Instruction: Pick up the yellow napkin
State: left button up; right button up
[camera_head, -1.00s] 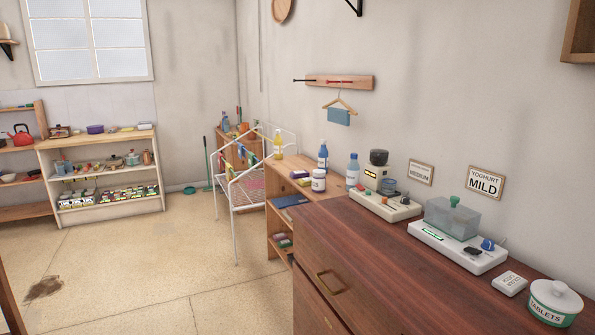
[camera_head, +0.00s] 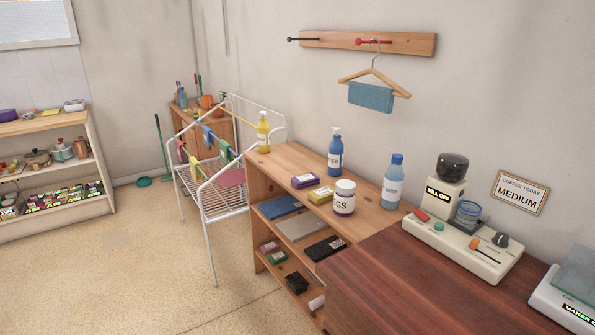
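Small cloths in green, blue and red hang on the white drying rack (camera_head: 213,220) left of centre, with a pink piece lower down. A thin yellow strip (camera_head: 243,120) shows at the rack's top; I cannot tell whether it is a cloth or a rail. A small yellow item (camera_head: 50,112) lies on top of the far-left shelf, too small to identify. Neither of my grippers is in view.
A wooden shelf unit (camera_head: 285,160) holds bottles, a jar and small boxes. A dark wooden dresser (camera_head: 385,285) with a coffee machine (camera_head: 460,240) stands at the right front. A blue cloth (camera_head: 371,96) hangs on a hanger. The floor (camera_head: 120,270) at left is clear.

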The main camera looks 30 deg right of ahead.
aim_at(322, 195)
jog(key=i, duration=1.05)
jog(key=z, duration=3.15)
jog(key=i, duration=0.15)
jog(key=u, duration=1.9)
